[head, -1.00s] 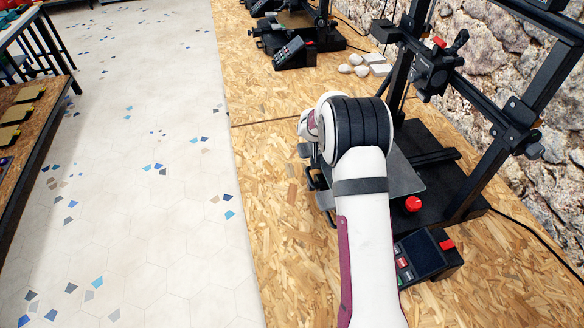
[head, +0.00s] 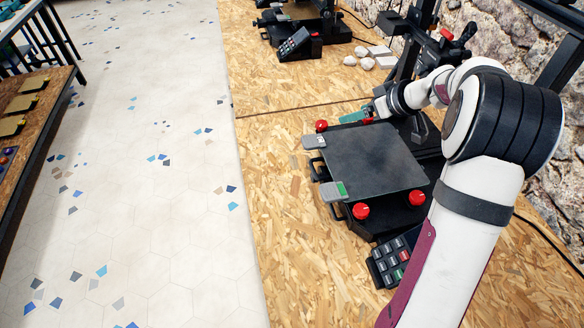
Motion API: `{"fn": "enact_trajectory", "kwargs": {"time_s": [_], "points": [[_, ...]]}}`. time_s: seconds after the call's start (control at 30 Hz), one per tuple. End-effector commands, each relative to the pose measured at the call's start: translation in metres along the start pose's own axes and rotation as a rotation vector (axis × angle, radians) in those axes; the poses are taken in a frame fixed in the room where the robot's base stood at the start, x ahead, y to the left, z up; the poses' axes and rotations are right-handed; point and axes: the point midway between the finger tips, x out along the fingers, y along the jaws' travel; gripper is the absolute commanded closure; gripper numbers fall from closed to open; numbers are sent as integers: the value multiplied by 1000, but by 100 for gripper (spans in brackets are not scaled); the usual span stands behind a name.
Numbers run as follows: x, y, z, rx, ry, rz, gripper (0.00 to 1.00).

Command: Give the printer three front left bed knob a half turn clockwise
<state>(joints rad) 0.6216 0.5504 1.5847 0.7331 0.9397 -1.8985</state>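The nearest printer has a dark square bed (head: 375,160). Red knobs show at its corners: one (head: 361,211) at the near left, one (head: 417,197) at the near right and one (head: 320,126) at the far left. A bit of red also shows beside my gripper (head: 366,115) at the far edge. My gripper is small in view there, reaching from the right. A teal piece (head: 351,117) lies by its tip; I cannot tell whether it is part of the gripper. The finger gap is too small to see. No marking shows which printer is number three.
A keypad unit (head: 396,257) stands in front of the printer, close to my arm. Another printer (head: 298,40) and pale stones (head: 366,63) stand farther back. Bench left of the bed is clear.

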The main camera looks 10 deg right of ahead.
Motion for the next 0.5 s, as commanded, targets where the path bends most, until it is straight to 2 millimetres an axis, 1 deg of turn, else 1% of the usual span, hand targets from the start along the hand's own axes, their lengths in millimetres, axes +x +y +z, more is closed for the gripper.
{"fn": "enact_trajectory", "kwargs": {"time_s": [0.03, 0.2, 0.37, 0.5], "points": [[0, -17, -5, 19, -13, -22, 24], [-10, -64, -11, 110, -61, -71, 24], [-22, -108, -12, 194, -115, -108, 24], [-34, -145, -8, 268, -169, -131, 24]]}}
